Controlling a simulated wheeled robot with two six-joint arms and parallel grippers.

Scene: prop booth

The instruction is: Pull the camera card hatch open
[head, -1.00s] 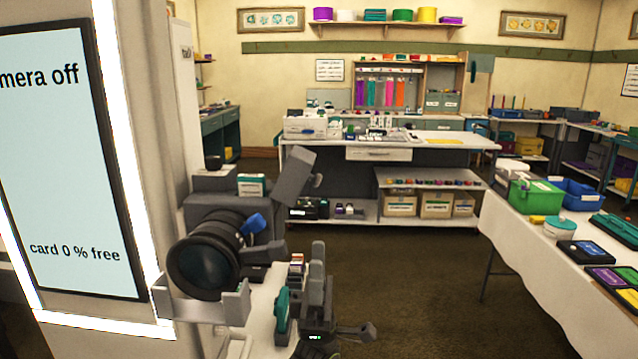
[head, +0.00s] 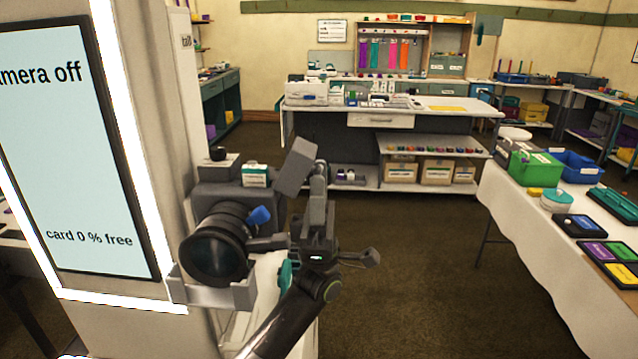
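The camera (head: 236,196) is a dark grey body with a large black lens (head: 214,252), left of centre, in a grey cradle. A blue lever (head: 260,215) sits by the lens. A grey panel (head: 297,165) sticks out tilted at the camera's right side; I cannot tell whether it is the card hatch. My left gripper (head: 319,190) is upright at the camera's right side, its fingers overlapping the panel's edge in the picture. I cannot tell whether they touch it or how far apart they are. It hides part of the camera's side. My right gripper is not in view.
A lit screen (head: 75,150) at left reads "card 0 % free" and "...mera off". A teal part (head: 286,274) is partly hidden behind my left gripper. A white-clothed table (head: 510,225) with bins stands at right. Open floor (head: 420,280) lies between.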

